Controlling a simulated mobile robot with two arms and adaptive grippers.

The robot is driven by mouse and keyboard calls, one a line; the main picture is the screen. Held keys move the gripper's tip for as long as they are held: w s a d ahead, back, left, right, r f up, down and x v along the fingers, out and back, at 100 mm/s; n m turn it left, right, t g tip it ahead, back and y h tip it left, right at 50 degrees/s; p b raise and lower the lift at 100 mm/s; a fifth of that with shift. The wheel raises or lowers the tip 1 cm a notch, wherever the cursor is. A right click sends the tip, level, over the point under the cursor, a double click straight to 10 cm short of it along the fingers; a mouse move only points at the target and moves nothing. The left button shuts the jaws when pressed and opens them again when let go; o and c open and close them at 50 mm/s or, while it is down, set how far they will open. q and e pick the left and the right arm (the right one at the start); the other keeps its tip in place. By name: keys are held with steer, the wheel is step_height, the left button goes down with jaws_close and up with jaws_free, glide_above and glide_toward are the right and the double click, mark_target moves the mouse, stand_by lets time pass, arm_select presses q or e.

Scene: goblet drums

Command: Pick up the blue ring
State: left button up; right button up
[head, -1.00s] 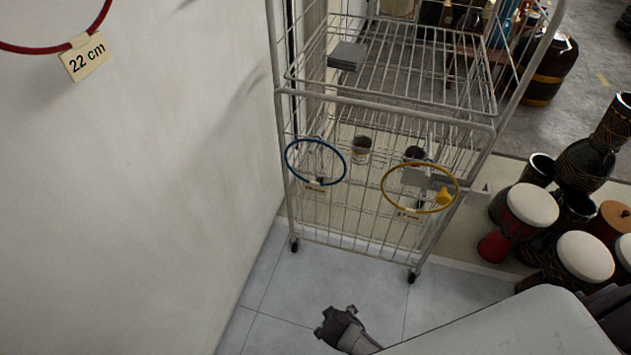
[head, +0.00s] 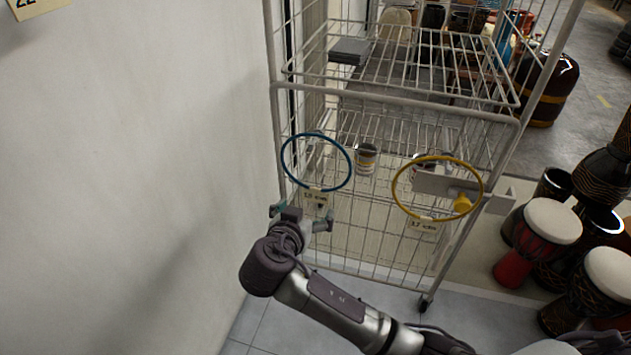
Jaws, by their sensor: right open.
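The blue ring (head: 351,169) hangs on the end of the wire cart, at the left, with a small tag (head: 317,199) at its lower edge. My right gripper (head: 302,215) is open, its two fingers spread, just below the ring in the picture. I see no contact with the ring, and the depth gap between them is hard to tell. My left gripper is not in view.
The wire cart (head: 400,101) stands beside the white wall (head: 130,200). Several drums (head: 553,222) stand on the right. Cans and a grey stack (head: 350,50) sit in the cart.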

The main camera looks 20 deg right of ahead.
mark_target(315, 196)
steer(key=x, duration=0.6)
steer(key=shift+d+r+b, duration=0.2)
steer(key=shift+r+b, duration=0.15)
steer(key=shift+r, duration=0.1)
steer(key=shift+w+d+f, duration=0.1)
steer(key=shift+w+d, duration=0.05)
steer(key=shift+w, duration=0.1)
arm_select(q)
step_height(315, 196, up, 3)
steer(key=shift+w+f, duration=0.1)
arm_select(e)
steer(key=c, duration=1.4)
